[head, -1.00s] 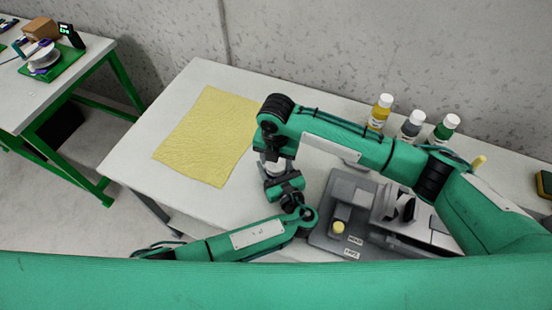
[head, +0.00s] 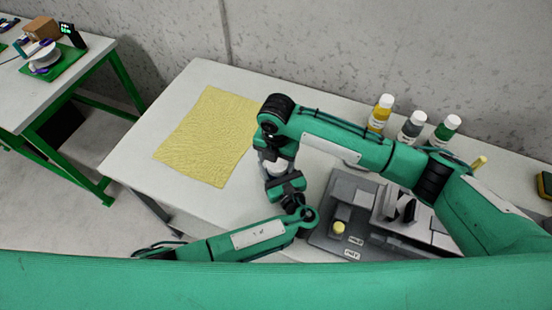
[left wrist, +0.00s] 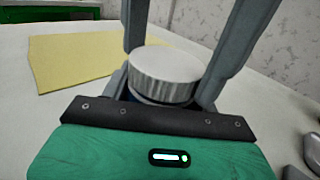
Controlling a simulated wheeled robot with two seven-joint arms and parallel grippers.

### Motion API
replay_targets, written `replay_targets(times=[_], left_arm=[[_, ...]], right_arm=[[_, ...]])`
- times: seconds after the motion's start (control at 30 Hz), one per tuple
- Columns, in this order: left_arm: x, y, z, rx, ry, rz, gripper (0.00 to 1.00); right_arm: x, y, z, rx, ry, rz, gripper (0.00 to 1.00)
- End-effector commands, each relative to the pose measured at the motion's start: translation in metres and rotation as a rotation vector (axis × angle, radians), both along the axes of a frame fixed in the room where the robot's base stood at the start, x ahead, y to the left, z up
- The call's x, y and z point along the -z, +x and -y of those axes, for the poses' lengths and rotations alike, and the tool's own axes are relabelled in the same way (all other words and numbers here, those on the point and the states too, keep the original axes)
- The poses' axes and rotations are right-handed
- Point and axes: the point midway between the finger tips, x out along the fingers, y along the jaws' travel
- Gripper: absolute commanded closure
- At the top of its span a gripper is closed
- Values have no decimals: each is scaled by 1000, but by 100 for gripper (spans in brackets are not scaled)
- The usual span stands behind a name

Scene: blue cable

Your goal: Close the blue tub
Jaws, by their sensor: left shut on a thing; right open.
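The pale, ribbed round lid (left wrist: 166,72) shows in the left wrist view, sitting level over the blue tub (left wrist: 134,97). Only a thin dark blue strip of the tub shows; the rest is hidden behind my left gripper. My left gripper (head: 284,186) is shut on the tub, low over the table in the head view, its fingers mostly hidden. My right gripper (head: 276,166) points down from above and is open. Its two grey fingers stand either side of the lid in the left wrist view; I cannot tell whether they touch it.
A yellow cloth (head: 208,135) lies left of the grippers on the white table (head: 130,160). A grey tray (head: 325,235) with fixtures and a yellow knob is to the right. Yellow (head: 380,113), grey (head: 411,127) and green (head: 445,131) bottles stand behind. Bare table lies around the cloth.

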Motion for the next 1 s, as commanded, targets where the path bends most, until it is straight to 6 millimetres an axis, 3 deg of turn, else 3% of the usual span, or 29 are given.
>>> replay_targets(times=[0.17, 0.43, 0.77, 0.87, 1.0], left_arm=[[1, 2, -5, -9, 4, 1, 100], [1, 1, -3, -6, 3, 0, 100], [1, 0, -2, -3, 2, -1, 100], [1, 0, -2, -3, 2, -1, 100], [1, 0, -1, -3, 1, 0, 100]], right_arm=[[-8, 1, 3, 2, -8, -2, 25], [-41, 0, 2, 1, -5, -1, 25], [-44, 1, 2, 1, -4, 1, 28], [-45, 7, -1, -1, 12, 34, 28], [-49, 32, -14, -18, 77, 169, 28]])
